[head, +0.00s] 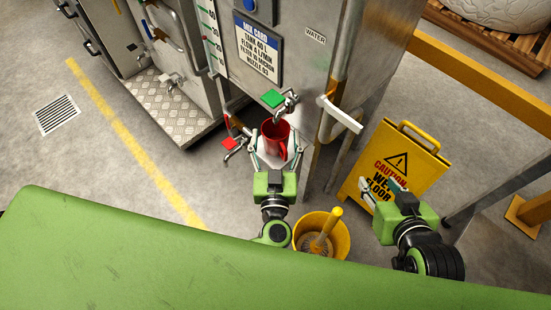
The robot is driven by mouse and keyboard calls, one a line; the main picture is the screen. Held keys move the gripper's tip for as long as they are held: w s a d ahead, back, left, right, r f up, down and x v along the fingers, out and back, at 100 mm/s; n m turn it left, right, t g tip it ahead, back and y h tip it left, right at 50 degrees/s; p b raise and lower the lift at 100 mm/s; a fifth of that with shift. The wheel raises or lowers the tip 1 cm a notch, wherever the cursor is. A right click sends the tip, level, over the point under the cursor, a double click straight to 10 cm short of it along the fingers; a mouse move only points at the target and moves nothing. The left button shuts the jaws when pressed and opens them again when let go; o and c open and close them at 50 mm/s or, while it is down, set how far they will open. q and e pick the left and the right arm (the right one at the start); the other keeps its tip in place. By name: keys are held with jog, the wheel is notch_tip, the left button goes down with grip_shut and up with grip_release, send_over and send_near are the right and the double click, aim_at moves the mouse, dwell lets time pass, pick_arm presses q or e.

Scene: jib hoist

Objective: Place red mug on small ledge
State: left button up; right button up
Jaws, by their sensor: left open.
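The red mug (276,134) is upright under a tap with a green handle (273,98) at the front of the steel dispenser. My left gripper (274,148) is open, with one finger on each side of the mug. A small pale surface, perhaps the small ledge, shows beside and below the mug; the mug and fingers hide most of it. I cannot tell whether the mug rests on it or whether the fingers touch the mug. My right gripper (378,190) is in front of the yellow caution sign, with nothing visible in it; its finger opening is unclear.
A second tap with a red handle (229,143) is left of the mug. A white lever (341,115) sticks out at the dispenser's right corner. A yellow bucket (336,232) stands below, between my arms. The caution sign (419,160) stands at right. Open floor lies left.

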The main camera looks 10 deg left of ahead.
pick_arm(q)
jog(key=p+v, duration=0.2)
jog(key=v, duration=0.9)
jog(key=w+d+r+m+g+h, duration=0.35)
jog(key=d+m+h, duration=0.4)
jog(key=h, duration=0.35)
jog(key=s+a+f+n+g+y, duration=0.1)
jog(key=s+a+f+g+y, duration=0.2)
jog(key=a, duration=0.7)
jog(key=s+a+f+n+g+y, duration=0.2)
jog(key=s+a+f+g+y, duration=0.1)
jog(key=s+a+g, duration=0.4)
jog(key=s+a, duration=0.3)
jog(key=shift+s+f+y, duration=0.25)
jog(key=shift+s+y, duration=0.05)
jog(key=shift+y, duration=0.1)
pick_arm(e)
jog(key=s+d+f+g, duration=0.2)
jog(key=s+f+g, duration=0.1)
jog(key=s, duration=0.2)
jog(key=s+d+f+g+h, duration=0.1)
jog(key=s+f+g, duration=0.2)
jog(key=s, duration=0.3)
jog(key=shift+s+d+h, duration=0.2)
jog(key=shift+d+h, duration=0.1)
jog(key=shift+d, duration=0.1)
jog(key=shift+w, duration=0.1)
